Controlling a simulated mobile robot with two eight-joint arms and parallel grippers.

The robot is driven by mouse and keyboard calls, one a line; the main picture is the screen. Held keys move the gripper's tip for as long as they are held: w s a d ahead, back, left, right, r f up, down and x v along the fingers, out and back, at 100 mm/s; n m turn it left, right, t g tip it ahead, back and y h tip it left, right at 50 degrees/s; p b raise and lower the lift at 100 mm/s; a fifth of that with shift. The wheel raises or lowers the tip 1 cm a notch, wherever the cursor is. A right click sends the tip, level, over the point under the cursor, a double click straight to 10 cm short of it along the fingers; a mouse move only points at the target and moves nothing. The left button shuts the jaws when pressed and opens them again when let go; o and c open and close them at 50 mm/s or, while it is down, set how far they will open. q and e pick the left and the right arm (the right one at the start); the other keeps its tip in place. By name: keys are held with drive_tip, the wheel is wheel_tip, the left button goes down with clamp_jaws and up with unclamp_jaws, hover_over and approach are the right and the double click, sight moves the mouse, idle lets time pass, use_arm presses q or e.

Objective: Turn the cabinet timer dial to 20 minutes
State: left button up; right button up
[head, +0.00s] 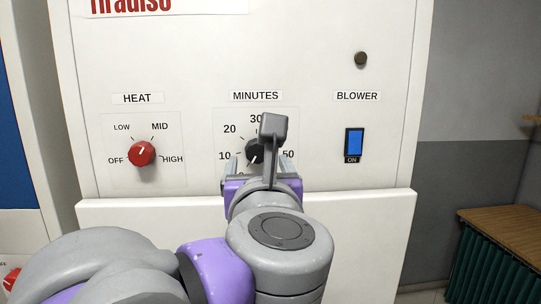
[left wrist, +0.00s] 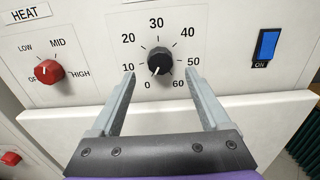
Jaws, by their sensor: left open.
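The black timer dial (head: 252,154) sits under the MINUTES label on the white cabinet front, partly hidden by my left gripper and wrist. In the left wrist view the dial (left wrist: 160,62) shows whole, ringed by numbers from 0 to 60. Its white pointer line points down and slightly left, close to the 0 mark. The 20 mark (left wrist: 128,38) is at the dial's upper left. My left gripper (head: 261,164) is open, with one finger to each side below the dial; the left wrist view also shows its open fingers (left wrist: 160,76). No contact with the dial is visible. My right gripper is not in view.
A red HEAT knob (head: 142,153) is left of the dial. A blue BLOWER switch (head: 354,142) is to the right, below a small brown round knob (head: 361,59). A white ledge or panel (head: 370,215) projects below the controls.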

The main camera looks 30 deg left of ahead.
sight(258, 154)
use_arm(q)
drive_tip(key=shift+x, duration=2.4)
drive_tip(key=shift+d, duration=0.1)
clamp_jaws()
